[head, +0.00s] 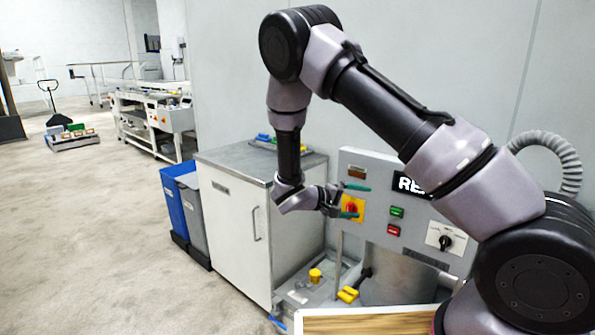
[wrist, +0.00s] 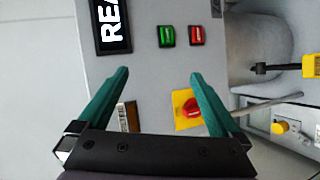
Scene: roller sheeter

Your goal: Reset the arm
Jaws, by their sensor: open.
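My gripper (head: 356,201) is at the end of my bent arm, in front of the grey control panel (head: 372,166). Its two green fingers are apart with nothing between them, and they also show in the wrist view (wrist: 160,82). The panel has a red rotary switch on a yellow plate (wrist: 188,108), partly behind one finger in the wrist view. It also has a green button (head: 397,211), a red button (head: 393,230), a black selector knob (head: 446,242) and a dark display (wrist: 112,27), partly hidden by my arm in the head view. I cannot tell whether a finger touches the panel.
A white cabinet (head: 236,222) with a grey top stands left of the panel. Blue (head: 174,200) and grey (head: 193,215) bins stand beside it. Yellow-knobbed parts (head: 315,275) sit low under the panel. A wooden surface (head: 370,325) is at the front. The floor at left is open.

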